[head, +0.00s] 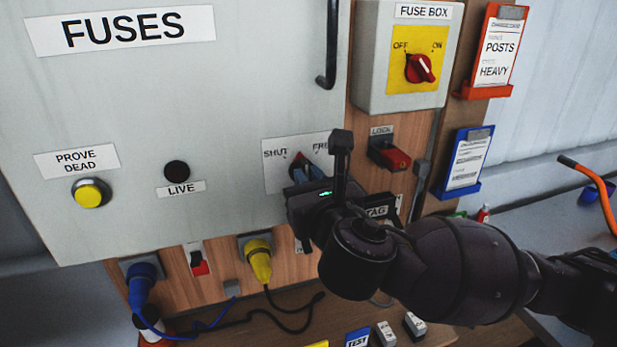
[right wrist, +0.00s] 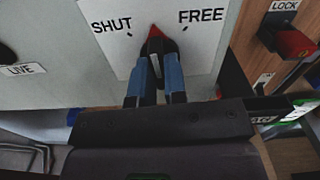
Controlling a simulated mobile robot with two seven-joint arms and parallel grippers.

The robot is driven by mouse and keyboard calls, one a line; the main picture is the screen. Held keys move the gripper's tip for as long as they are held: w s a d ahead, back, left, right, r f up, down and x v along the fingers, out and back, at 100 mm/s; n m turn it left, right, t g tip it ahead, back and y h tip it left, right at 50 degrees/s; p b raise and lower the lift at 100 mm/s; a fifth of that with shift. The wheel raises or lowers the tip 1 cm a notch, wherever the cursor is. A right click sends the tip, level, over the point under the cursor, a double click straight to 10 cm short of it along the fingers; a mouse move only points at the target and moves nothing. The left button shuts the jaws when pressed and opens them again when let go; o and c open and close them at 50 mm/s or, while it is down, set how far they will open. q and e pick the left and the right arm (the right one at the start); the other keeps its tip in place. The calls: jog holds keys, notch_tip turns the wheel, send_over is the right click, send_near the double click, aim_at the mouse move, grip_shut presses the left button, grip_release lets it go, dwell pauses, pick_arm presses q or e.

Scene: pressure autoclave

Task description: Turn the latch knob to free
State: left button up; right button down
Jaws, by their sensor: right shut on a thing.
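The latch knob (head: 299,160) sits on a white plate (head: 282,185) on the grey panel, between the words SHUT and FREE. It is dark with a red pointer tip. In the right wrist view the knob (right wrist: 156,36) has its red tip pointing up, between the two words. My right gripper (head: 306,173) reaches in from the right; its blue fingers (right wrist: 156,62) are shut on the knob, one on each side. The fingers and gripper body hide the lower part of the knob. My left gripper is not in view.
A red LOCK piece (head: 389,154) sticks out just right of my gripper. The fuse box (head: 375,75) with a red switch is above right. A black handle (head: 329,45) stands out above. Blue (head: 142,285) and yellow (head: 260,262) plugs with cables sit below.

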pick_arm(q)
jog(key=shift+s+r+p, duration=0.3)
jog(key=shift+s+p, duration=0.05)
jog(key=shift+p, duration=0.35)
pick_arm(e)
jog(key=shift+m, duration=4.9)
jog(key=c, duration=1.2)
grip_release()
jog(key=shift+o, duration=0.2)
